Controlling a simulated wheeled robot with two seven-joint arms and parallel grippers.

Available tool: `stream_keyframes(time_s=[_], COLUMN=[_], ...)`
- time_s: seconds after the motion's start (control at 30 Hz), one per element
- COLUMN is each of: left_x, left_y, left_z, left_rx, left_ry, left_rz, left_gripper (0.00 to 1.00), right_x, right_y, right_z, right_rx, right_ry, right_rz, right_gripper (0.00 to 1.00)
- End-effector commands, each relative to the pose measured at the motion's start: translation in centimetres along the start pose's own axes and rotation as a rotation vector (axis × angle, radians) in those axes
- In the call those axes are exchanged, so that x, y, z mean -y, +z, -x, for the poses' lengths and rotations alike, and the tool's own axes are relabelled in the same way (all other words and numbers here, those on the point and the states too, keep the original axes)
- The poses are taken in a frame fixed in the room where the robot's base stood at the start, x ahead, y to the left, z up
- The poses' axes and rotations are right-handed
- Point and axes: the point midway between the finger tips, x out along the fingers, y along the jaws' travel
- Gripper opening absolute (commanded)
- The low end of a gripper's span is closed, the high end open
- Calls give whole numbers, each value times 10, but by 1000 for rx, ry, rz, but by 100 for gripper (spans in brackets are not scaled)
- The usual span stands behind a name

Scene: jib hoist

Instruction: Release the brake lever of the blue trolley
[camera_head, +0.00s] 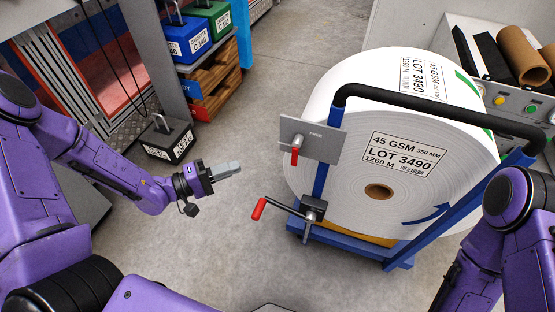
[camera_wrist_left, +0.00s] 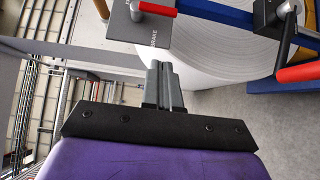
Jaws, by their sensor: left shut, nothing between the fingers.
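The blue trolley (camera_head: 346,248) stands right of centre in the head view and carries a big white roll (camera_head: 335,112). A grey brake plate (camera_head: 325,146) is fixed to its left post. On it is a brake lever with a red grip (camera_head: 295,156), hanging downward. My right gripper is out of view.
A crank with a red handle (camera_head: 259,208) sticks out left, below the brake plate. A black handlebar (camera_head: 430,99) arches over the roll. A black weight (camera_head: 166,139) stands on the floor behind my left arm. The floor between my left gripper and the trolley is clear.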

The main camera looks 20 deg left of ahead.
Motion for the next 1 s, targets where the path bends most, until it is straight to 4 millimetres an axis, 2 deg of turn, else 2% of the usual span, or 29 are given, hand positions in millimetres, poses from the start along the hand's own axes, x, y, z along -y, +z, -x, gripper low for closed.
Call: stream_keyframes(time_s=[0.17, 0.47, 0.5, 0.7, 1.0], left_x=[1, 1, 0, 0, 0], left_y=[1, 1, 6, 25, 29], left_z=[-30, -96, -102, -120, -124], left_rx=[3, 3, 4, 3, 1], left_ry=[0, -2, -2, -2, -1], left_rz=[-1, -1, 2, 1, -1], left_gripper=[0, 0, 0, 0, 0], right_x=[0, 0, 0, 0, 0], right_y=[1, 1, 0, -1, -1], right_z=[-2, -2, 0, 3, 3], right_rx=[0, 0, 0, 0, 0], right_ry=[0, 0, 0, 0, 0], right_rz=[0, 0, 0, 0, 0], right_gripper=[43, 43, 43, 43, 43])
